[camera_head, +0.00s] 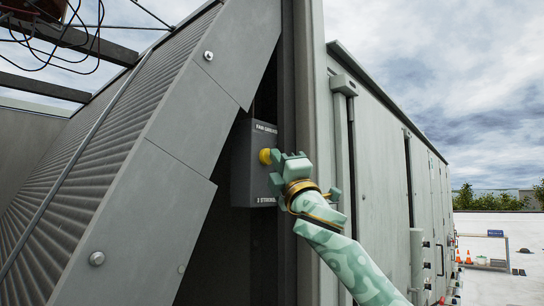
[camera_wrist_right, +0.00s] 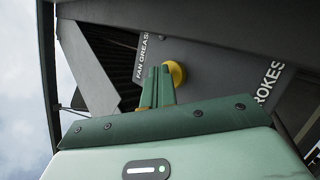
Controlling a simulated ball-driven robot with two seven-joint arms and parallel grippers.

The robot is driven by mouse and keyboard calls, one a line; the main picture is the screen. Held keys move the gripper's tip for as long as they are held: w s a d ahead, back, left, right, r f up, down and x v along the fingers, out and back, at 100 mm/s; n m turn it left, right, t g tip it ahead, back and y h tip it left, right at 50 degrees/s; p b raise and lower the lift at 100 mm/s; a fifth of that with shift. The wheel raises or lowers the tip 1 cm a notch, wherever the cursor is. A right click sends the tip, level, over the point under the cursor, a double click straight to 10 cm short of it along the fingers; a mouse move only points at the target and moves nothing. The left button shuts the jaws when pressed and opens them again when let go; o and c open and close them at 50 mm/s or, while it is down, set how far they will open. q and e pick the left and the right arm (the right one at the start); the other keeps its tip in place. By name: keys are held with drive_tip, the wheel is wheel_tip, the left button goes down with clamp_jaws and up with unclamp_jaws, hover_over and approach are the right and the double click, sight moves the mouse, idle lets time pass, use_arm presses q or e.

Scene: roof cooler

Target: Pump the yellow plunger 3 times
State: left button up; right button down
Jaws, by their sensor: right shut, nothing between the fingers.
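The yellow plunger (camera_head: 265,156) sticks out from the front of a grey box (camera_head: 252,180) lettered "FAN GREASE" and "STROKES" in the head view. My right gripper (camera_head: 276,160) is shut and empty, with its fingertips right at the plunger. In the right wrist view the yellow plunger (camera_wrist_right: 174,73) shows just beyond the green fingertips (camera_wrist_right: 158,76), partly hidden by them. I cannot tell whether they touch it. My left gripper is not in view.
The box sits in a dark recess between a slanted grey panel (camera_head: 175,150) on the left and a vertical post (camera_head: 305,120) on the right. A long cabinet wall (camera_head: 375,170) runs back on the right. Orange cones (camera_head: 468,257) stand far off on the roof.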

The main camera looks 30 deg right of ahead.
drive_tip(key=shift+w+a, duration=0.1)
drive_tip(key=shift+w, duration=0.05)
drive_tip(key=shift+s, duration=0.2)
idle(0.5)
drive_tip(key=shift+s, duration=0.1)
drive_tip(key=s, duration=0.1)
drive_tip(key=s+d, duration=0.1)
drive_tip(key=s, duration=0.1)
drive_tip(key=s+d, duration=0.1)
drive_tip(key=s, duration=0.1)
drive_tip(key=shift+s+d, duration=0.1)
drive_tip(key=shift+d, duration=0.1)
idle(0.4)
